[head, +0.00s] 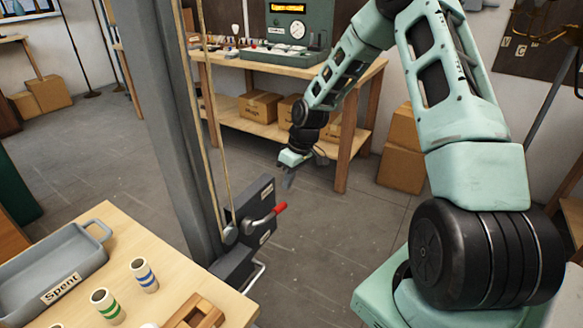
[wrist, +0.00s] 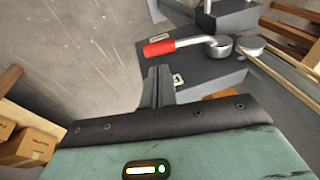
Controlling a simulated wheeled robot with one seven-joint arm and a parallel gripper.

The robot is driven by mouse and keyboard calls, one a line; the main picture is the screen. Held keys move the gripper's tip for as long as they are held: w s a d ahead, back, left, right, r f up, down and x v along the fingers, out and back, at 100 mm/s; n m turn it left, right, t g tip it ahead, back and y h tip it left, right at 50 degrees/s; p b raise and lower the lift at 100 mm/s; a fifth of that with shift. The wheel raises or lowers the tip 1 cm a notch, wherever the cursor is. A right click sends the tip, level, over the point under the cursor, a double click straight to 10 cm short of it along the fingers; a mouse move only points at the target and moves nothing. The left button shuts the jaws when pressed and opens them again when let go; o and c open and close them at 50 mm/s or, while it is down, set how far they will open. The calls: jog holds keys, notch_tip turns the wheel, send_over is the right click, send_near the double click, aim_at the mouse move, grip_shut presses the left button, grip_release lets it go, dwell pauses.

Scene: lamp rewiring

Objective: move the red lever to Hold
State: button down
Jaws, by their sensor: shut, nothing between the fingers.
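The lever with its red grip (head: 280,207) sticks out from a dark grey plate (head: 262,188) on the post beside the bench, level or slightly raised. In the wrist view the red grip (wrist: 158,48) lies just beyond my fingertips, on a metal arm running to a round pivot (wrist: 220,44). Pale labels sit on the plate above and below the lever; I cannot read them. My gripper (head: 287,184) is shut and empty, above and slightly right of the red grip in the head view. The fingers (wrist: 158,74) show together in the wrist view, apparently apart from the grip.
The wooden bench (head: 190,268) at front left bears a grey Spent tray (head: 97,238) and striped cylinders. A shelf table with cardboard boxes (head: 260,106) stands behind. The floor right of the lever is clear.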

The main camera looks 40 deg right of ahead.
aim_at(282, 205)
jog(key=x, duration=0.6)
jog(key=shift+a+f+p, duration=0.1)
jog(key=shift+f+p, duration=0.2)
jog(key=shift+p, duration=0.05)
jog(key=shift+w+d+f+y+b, duration=0.1)
jog(key=shift+d+f+y+b, duration=0.15)
jog(key=shift+f+y, duration=0.55)
jog(key=s+a+f+m+g+y+b, duration=0.1)
jog(key=a+f+g+y+b, duration=0.1)
jog(key=f+y+b, duration=0.4)
jog(key=s+a+f+m+g+y+b, duration=0.1)
jog(key=a+f+y+b, duration=0.4)
jog(key=b, duration=0.7)
jog(key=shift+s+f+g+y, duration=0.25)
jog(key=shift+f+g+y, duration=0.35)
jog(key=shift+f+y, duration=0.5)
jog(key=shift+r, duration=0.2)
